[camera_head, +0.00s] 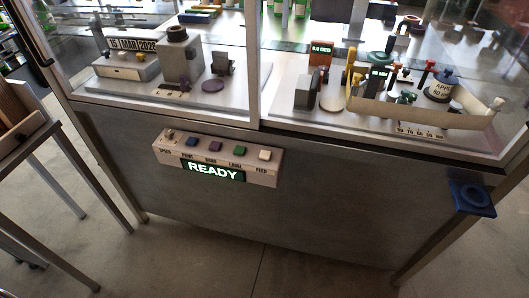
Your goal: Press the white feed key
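The white feed key (265,155) is the rightmost key on top of a pale control box (272,178). The box is fixed to the front of the grey machine below its windows. The word FEED is printed on the box front just below the white key. To its left on the same box are a green key (239,151), a purple key (214,147) and a blue key (191,141). A small knob (168,136) sits at the far left end. A lit display (213,171) on the box reads READY. Neither of my grippers is in view.
Clear panes above the box enclose a date coder (127,66), a cream curved guide (435,112) and other parts. A blue bracket with a ring (472,197) sticks out at the right corner. A table (25,140) stands at the left. The space before the box is clear.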

